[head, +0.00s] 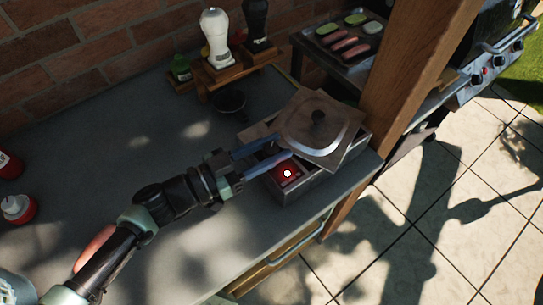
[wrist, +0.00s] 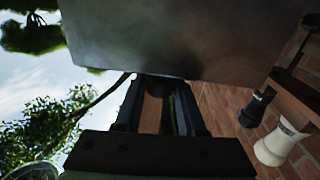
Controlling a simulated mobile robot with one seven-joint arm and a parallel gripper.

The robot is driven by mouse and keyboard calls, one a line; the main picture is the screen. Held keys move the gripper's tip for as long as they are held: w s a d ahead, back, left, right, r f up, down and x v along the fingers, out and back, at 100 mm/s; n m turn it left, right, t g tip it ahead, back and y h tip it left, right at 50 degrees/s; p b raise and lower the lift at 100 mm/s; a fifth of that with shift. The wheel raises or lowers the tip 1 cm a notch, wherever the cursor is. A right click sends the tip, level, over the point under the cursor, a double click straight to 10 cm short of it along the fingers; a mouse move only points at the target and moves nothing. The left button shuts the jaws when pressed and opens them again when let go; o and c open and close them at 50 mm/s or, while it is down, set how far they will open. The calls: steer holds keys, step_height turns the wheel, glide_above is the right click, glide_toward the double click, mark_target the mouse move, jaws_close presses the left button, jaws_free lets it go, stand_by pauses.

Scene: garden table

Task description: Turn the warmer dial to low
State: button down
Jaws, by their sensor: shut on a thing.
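The warmer (head: 316,183) looks like a low grey box near the counter's front right edge. In the wrist view, a grey panel (wrist: 190,40) hides the fingertips (wrist: 158,85).
White (head: 215,38) and black (head: 255,22) mills stand on a wooden holder at the back. Red bottles (head: 18,208) stand at left. A wooden post (head: 405,75) rises behind the warmer, and a tray of food (head: 345,42) sits beyond. The counter's middle left is clear.

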steer(key=shift+f+m+g+h+b, duration=0.1)
steer(key=shift+m+g+h+b, duration=0.4)
steer(key=shift+m+g+b, duration=0.5)
steer(key=shift+g, duration=0.3)
steer(key=c, duration=0.5)
jaws_free()
steer(key=shift+a, duration=0.1)
steer(key=v, duration=1.3)
steer(key=shift+b, duration=0.45)
